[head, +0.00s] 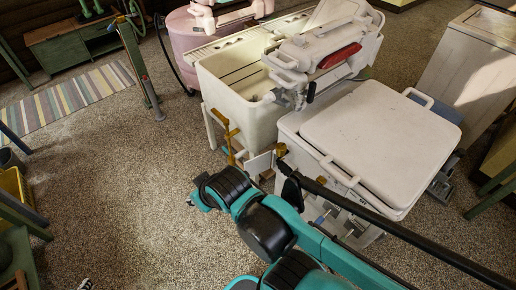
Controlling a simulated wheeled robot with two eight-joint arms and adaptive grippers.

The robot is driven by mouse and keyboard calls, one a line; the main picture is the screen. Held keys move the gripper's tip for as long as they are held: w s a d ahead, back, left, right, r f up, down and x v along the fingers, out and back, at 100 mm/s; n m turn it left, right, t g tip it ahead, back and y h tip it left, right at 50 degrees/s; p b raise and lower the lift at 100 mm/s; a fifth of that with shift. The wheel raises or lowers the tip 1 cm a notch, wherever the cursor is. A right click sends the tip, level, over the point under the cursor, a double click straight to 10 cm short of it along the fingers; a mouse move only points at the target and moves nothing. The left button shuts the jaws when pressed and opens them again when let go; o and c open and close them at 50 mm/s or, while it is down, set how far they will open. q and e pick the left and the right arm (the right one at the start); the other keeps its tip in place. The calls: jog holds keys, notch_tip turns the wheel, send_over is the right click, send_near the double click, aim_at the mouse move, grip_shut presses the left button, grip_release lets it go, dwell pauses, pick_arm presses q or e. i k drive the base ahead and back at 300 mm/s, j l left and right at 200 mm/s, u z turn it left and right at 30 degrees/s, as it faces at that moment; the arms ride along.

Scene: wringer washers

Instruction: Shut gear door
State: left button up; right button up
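The white washer (375,130) with its square lid shut stands right of centre. A pale square panel (260,164) sticks out low at its left front corner, by a brass-coloured fitting (281,149). It may be the gear door, standing open, but I cannot be sure. My teal and black arm reaches in from the lower right, in front of the washer, and hides part of its lower front. I cannot make out the fingers of either gripper.
A cream double tub (233,112) adjoins the washer, with a wringer (325,45) above. A black bar (400,232) slants across the washer's front. A pink washer (185,40) stands behind. The speckled floor at left is mostly clear, up to a striped rug (75,100).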

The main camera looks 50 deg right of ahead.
aim_at(256, 166)
jog(key=i+j+z, duration=0.2)
jog(key=i, duration=1)
jog(key=i+z, duration=0.2)
jog(key=z, duration=0.15)
jog(key=i+j+z, duration=0.1)
jog(key=z, duration=0.3)
jog(key=i+j+z, duration=0.15)
jog(key=z, duration=0.2)
jog(key=i+j+z, duration=0.1)
jog(key=z, duration=0.35)
jog(key=i+j+z, duration=0.15)
jog(key=z, duration=0.35)
jog(key=i+j+z, duration=0.2)
jog(key=z, duration=0.25)
jog(key=i+j+z, duration=0.1)
jog(key=j+z, duration=0.15)
jog(key=z, duration=0.25)
jog(key=j+z, duration=0.25)
jog(key=z, duration=0.2)
jog(key=j+z, duration=0.25)
jog(key=z, duration=0.25)
jog(key=k+l+u, duration=0.35)
jog(key=i+j, duration=0.1)
